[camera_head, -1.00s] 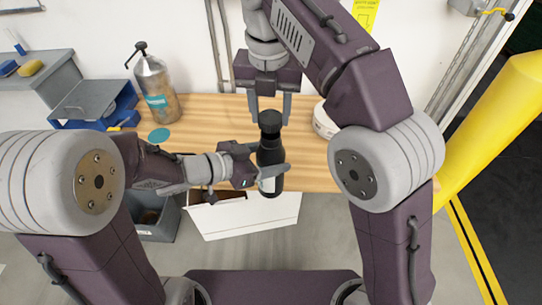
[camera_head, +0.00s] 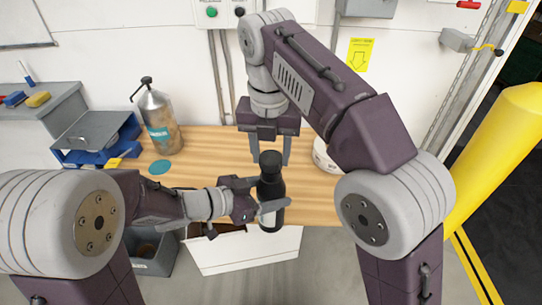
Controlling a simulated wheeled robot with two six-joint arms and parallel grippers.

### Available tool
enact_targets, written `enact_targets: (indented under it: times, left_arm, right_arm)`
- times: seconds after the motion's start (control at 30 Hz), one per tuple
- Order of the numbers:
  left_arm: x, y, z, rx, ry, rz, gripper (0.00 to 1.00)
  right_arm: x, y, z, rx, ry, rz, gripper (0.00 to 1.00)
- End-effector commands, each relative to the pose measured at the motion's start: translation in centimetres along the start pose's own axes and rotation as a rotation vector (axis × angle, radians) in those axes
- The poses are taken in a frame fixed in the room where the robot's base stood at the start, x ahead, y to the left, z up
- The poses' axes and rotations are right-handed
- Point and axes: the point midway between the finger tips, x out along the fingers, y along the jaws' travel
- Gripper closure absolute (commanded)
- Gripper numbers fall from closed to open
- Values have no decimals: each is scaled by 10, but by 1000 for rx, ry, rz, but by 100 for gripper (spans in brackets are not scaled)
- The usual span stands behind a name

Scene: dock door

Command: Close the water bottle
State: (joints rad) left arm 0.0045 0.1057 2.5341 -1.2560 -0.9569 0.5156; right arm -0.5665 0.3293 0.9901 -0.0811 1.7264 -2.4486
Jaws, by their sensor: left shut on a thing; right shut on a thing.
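The dark water bottle (camera_head: 268,191) stands upright above the front edge of the wooden table, with a pale patch low on its side. My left gripper (camera_head: 266,206) comes in from the left and is shut on the bottle's body. The black cap (camera_head: 270,158) is at the bottle's top, in line with it. My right gripper (camera_head: 270,162) points down from above, with a finger on each side of the cap, shut on it. I cannot tell whether the cap is fully seated or how far it is turned.
The wooden table (camera_head: 205,170) has a teal disc (camera_head: 159,167) and a large pump bottle (camera_head: 160,125) at left. A round white item (camera_head: 325,156) is partly hidden behind my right arm. Blue trays (camera_head: 97,135) stand at left; a yellow post (camera_head: 495,160) stands at right.

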Motion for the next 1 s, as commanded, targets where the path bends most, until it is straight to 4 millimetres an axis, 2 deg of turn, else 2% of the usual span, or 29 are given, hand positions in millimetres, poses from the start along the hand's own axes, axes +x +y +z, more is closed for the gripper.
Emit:
enact_targets:
  times: [0.27,1.0]
  left_arm:
    - [0,0,0,0,1,0,100]
    - [0,0,0,0,1,0,100]
  right_arm:
    - [15,0,-2,0,1,0,92]
    - [19,0,-2,0,0,0,92]
